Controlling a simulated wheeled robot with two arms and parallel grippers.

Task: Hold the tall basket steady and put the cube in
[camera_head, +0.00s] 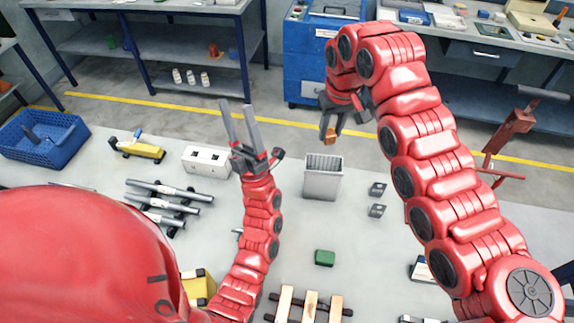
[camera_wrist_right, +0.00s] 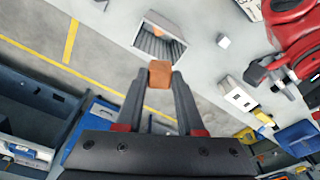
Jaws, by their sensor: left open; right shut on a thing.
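The tall basket (camera_head: 322,180) is a grey, open-topped box standing upright on the table. Its open mouth also shows in the right wrist view (camera_wrist_right: 160,42). The orange-brown cube (camera_head: 331,135) is held between the fingertips of my right gripper (camera_head: 330,128), above the table and near the basket's far rim. In the right wrist view the cube (camera_wrist_right: 160,74) sits at the fingertips, just short of the basket's mouth. My left gripper (camera_head: 239,122) is open and empty, pointing up, to the left of the basket and not touching it.
A white block with holes (camera_head: 207,161), metal rods on a rack (camera_head: 163,200) and a blue crate (camera_head: 43,139) lie to the left. A green block (camera_head: 325,258) lies in front of the basket. Two small metal brackets (camera_head: 377,199) lie to its right.

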